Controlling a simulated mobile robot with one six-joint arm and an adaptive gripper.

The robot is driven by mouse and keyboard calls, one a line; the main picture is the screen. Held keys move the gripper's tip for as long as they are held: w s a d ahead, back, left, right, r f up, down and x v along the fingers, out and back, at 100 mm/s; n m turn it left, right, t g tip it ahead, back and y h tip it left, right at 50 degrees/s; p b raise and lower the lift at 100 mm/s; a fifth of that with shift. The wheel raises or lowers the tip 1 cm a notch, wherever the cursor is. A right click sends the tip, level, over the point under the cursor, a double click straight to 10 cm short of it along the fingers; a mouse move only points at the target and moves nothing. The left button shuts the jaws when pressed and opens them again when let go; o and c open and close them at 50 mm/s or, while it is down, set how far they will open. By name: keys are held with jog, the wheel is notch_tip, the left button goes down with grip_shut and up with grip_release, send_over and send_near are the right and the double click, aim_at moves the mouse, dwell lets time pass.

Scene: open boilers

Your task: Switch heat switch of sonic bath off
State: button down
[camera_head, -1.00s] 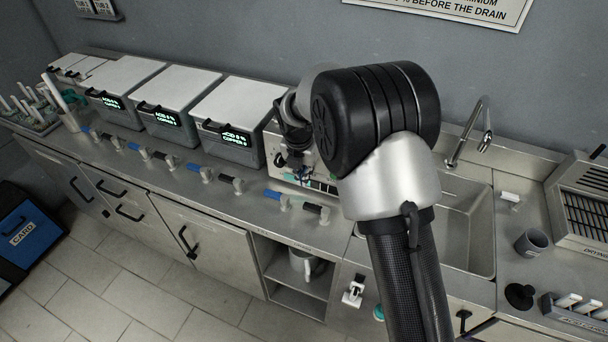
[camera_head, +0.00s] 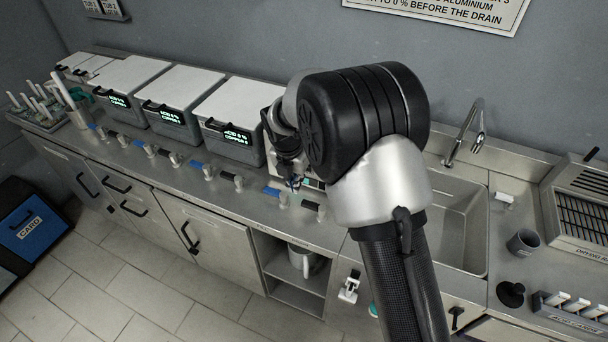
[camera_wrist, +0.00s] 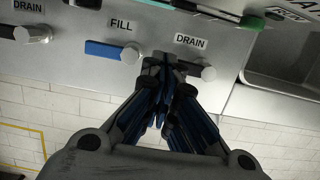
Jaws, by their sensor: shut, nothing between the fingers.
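The sonic bath (camera_head: 314,184) is the steel box behind my arm in the head view; my arm covers most of it. Only a strip of its front panel shows, and its heat switch cannot be told apart there. In the wrist view, a strip with dark and green parts (camera_wrist: 222,14) runs along the top edge; which part is the switch is unclear. My gripper (camera_wrist: 166,62) is shut and empty, its fingertips over the counter near the black-handled drain valve. In the head view my gripper (camera_head: 293,182) is in front of the bath's panel.
Blue fill valve (camera_wrist: 105,50) and black drain valve (camera_wrist: 208,73) stand close to my fingers. Lidded boilers (camera_head: 228,112) line the counter to the left. A sink (camera_head: 458,215) with a tap (camera_head: 470,130) lies right of my arm.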

jog(key=s+a+r+p, duration=0.1)
jog(key=s+r, duration=0.2)
jog(key=r, duration=0.6)
jog(key=shift+s+r+p, duration=0.15)
jog(key=shift+s+p, duration=0.05)
jog(key=shift+p, duration=0.15)
jog(key=s+d+r+m+t+b, duration=0.1)
jog(key=s+d+r+m+b, duration=0.2)
jog(key=s+d+r+m, duration=1.1)
jog(key=s+d+f+m+b, duration=0.1)
jog(key=s+d+f+m, duration=0.1)
jog(key=s+m, duration=0.5)
jog(key=s+d+f+m+t+b, duration=0.1)
jog(key=s+d+m, duration=0.3)
jog(key=s+m, duration=0.4)
jog(key=f+m, duration=0.1)
jog(key=m, duration=0.2)
jog(key=shift+s+d+f+t+y, duration=0.2)
jog(key=shift+t+y, duration=0.1)
jog(key=shift+y, duration=0.1)
